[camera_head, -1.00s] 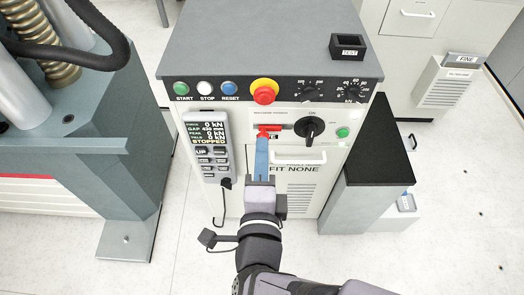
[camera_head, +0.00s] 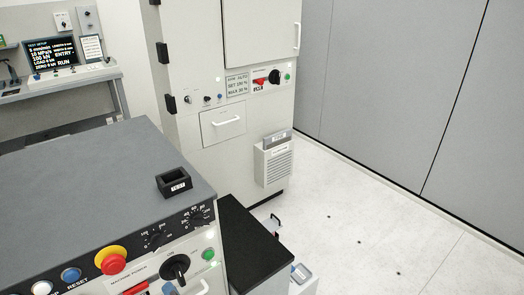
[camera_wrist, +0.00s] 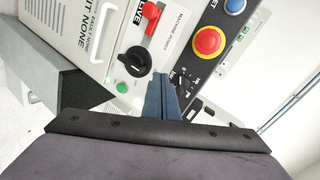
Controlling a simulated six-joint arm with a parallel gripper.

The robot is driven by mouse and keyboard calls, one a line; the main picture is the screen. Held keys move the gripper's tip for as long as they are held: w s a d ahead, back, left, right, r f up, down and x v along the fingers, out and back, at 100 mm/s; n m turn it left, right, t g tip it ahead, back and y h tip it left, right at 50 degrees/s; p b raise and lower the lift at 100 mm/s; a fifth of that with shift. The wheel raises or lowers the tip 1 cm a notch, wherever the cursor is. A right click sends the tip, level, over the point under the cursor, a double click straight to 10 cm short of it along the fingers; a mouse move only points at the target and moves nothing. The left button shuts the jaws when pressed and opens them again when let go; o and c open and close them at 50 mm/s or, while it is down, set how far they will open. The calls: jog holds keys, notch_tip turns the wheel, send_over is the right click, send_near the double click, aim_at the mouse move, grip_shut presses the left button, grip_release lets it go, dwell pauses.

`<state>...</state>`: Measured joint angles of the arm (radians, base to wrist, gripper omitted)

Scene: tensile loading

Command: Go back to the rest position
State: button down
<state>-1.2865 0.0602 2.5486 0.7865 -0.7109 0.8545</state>
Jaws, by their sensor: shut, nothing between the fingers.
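My gripper (camera_wrist: 163,98) shows in the wrist view with its blue fingers together and nothing between them. The fingers point at the front panel of the grey control console (camera_wrist: 180,30). In the picture they lie just right of the black rotary knob (camera_wrist: 135,62) and below the red emergency stop button (camera_wrist: 208,41). The red handle (camera_wrist: 150,12) of the machine power switch is apart from the fingertips. In the head view the console top (camera_head: 90,185) fills the lower left, and almost all of my arm is out of frame.
A small black tray (camera_head: 174,183) stands on the console top. A black-topped side block (camera_head: 250,245) adjoins the console. A tall white cabinet (camera_head: 225,130) stands behind, with a test setup desk (camera_head: 60,85) at far left. The floor at right is mostly clear.

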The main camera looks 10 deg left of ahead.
jog(key=w+d+f+n+g+h+p, duration=0.2)
jog(key=w+d+h, duration=0.15)
jog(key=d, duration=0.65)
jog(key=w+d+f+n+g+h+p, duration=0.1)
jog(key=w+d+n+g+h+p, duration=0.2)
jog(key=d, duration=0.7)
jog(key=s+d+g+h+p, duration=0.1)
jog(key=s+d, duration=0.3)
jog(key=d, duration=0.5)
jog(key=s+d+g+h+p, duration=0.1)
jog(key=s+d+g, duration=0.2)
jog(key=d, duration=0.6)
jog(key=shift+s+d+r+n+g, duration=0.2)
jog(key=shift+s+r+n+g, duration=0.1)
jog(key=shift+s+n, duration=0.1)
